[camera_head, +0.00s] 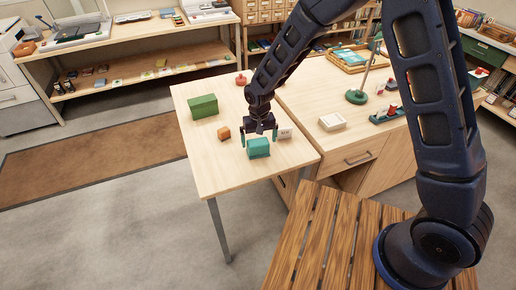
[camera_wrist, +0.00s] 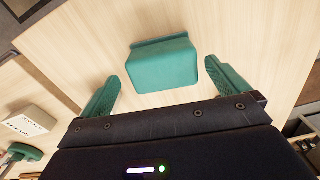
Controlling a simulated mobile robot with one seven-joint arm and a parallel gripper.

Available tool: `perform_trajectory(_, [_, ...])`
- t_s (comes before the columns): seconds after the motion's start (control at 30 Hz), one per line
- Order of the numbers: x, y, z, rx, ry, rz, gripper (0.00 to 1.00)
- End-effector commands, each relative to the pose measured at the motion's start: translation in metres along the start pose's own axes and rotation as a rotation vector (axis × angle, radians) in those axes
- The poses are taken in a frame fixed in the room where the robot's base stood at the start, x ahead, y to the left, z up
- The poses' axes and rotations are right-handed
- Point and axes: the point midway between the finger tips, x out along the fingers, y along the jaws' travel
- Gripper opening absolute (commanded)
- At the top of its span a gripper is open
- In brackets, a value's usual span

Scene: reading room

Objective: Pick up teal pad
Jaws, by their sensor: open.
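The teal pad (camera_head: 259,148) is a small block-like object on the light wooden table, near its front edge. In the wrist view the teal pad (camera_wrist: 163,64) lies ahead of my gripper (camera_wrist: 172,90), roughly centred between its two teal fingers and a little beyond their tips. My gripper (camera_head: 259,142) is open and empty, pointing down just above and behind the pad in the head view. Whether the fingers touch the pad cannot be told, but gaps show on both sides in the wrist view.
The table's front left is clear.

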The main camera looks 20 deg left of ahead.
Motion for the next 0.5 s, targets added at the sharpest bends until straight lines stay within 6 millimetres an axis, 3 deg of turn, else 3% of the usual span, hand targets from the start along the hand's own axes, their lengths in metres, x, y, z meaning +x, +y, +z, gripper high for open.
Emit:
perform_trajectory(0.27, [0.035,-0.003,-0.002,0.001,-0.001,0.001,1.0])
perform_trajectory(0.5, [0.038,-0.003,-0.002,0.0,0.0,0.0,1.0])
